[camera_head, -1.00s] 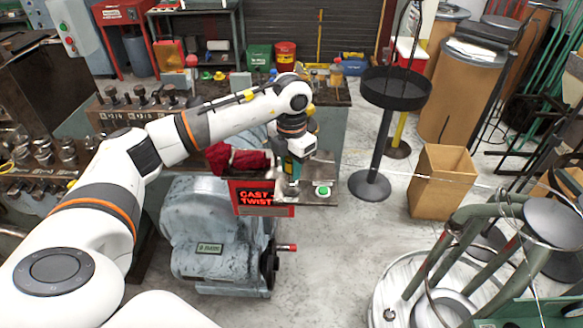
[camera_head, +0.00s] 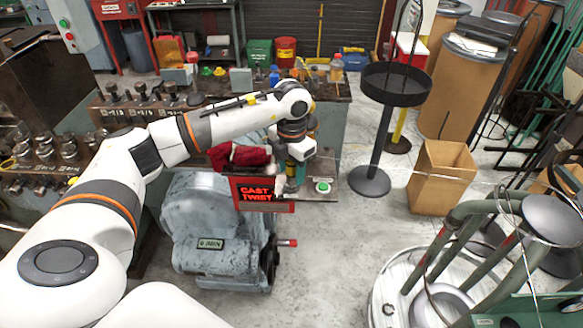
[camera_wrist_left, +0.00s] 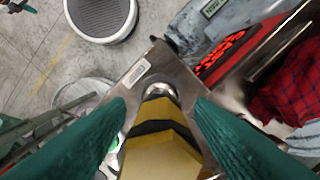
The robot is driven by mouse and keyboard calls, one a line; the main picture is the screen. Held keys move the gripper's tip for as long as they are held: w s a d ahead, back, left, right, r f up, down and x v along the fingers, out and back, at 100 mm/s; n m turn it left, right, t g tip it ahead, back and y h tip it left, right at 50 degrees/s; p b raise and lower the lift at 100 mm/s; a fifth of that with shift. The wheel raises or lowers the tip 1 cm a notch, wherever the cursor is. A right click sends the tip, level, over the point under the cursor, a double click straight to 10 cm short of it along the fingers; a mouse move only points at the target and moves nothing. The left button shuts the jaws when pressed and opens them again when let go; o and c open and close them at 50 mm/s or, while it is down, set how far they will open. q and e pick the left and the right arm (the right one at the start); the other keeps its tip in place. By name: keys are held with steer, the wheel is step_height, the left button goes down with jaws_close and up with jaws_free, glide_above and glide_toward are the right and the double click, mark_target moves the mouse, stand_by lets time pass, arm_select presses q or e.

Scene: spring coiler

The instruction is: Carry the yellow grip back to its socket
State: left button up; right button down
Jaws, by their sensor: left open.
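The yellow grip (camera_wrist_left: 160,150) shows in the left wrist view, between the two teal fingers of my left gripper (camera_wrist_left: 158,132). A silver collar (camera_wrist_left: 160,91) shows at the grip's far end, over a bare metal plate (camera_wrist_left: 143,73). My left gripper is open around the grip, with a finger on each side. In the head view my left gripper (camera_head: 288,186) points down over the small metal ledge (camera_head: 314,197), and it hides the grip there. I cannot tell whether the collar is the socket. My right gripper is not in view.
A red "CAST TWIST" sign (camera_head: 258,193) hangs on the machine's front edge. A red cloth (camera_head: 238,156) lies left of the gripper, and a green button (camera_head: 323,187) is just right of it. A black stand (camera_head: 370,183) and a cardboard box (camera_head: 442,178) stand farther right.

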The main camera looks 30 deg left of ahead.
arm_select(q)
steer(key=shift+r+b, duration=0.4)
steer(key=shift+r, duration=0.05)
step_height(320, 180, up, 10)
steer(key=b, duration=0.3)
steer(key=shift+r+b, duration=0.25)
steer(key=shift+b, duration=0.05)
steer(key=shift+r, duration=0.35)
